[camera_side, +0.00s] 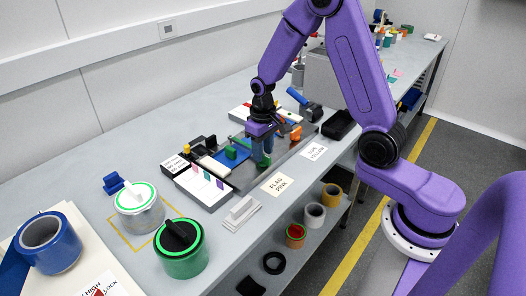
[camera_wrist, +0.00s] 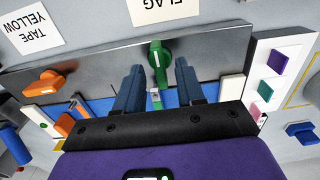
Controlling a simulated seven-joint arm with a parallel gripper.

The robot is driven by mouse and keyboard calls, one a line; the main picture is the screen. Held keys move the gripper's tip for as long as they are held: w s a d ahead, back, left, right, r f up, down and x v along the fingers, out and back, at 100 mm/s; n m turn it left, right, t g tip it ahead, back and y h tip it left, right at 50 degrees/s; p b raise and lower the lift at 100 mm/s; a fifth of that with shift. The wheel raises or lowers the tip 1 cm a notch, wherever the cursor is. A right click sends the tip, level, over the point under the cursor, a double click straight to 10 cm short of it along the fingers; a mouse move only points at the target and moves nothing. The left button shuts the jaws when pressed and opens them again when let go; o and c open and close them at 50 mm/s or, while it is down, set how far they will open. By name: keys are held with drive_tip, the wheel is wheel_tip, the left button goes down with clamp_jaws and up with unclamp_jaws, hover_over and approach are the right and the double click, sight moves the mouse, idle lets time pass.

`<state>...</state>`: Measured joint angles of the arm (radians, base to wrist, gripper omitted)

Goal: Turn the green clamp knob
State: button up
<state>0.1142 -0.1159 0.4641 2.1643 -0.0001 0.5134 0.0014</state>
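The green clamp knob (camera_wrist: 161,58) shows in the wrist view at the top centre, on the edge of a grey metal plate (camera_wrist: 215,55). It has a rounded head and a narrower handle pointing toward my gripper. My gripper (camera_wrist: 158,68) is open, with one blue finger on each side of the knob and a visible gap on both sides. Whether the fingers are level with the knob in depth I cannot tell. In the side view my gripper (camera_side: 262,152) points down over the fixture, and its fingers largely hide what is between them.
Orange clamps (camera_wrist: 45,84) stand to the left in the wrist view. A white strip with coloured tabs (camera_wrist: 276,62) lies to the right. In the side view, a silver tin (camera_side: 140,212), a green tin (camera_side: 181,258) and a blue tape roll (camera_side: 48,245) stand at the front left.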

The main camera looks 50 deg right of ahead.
drive_tip(key=shift+f, duration=0.45)
clamp_jaws()
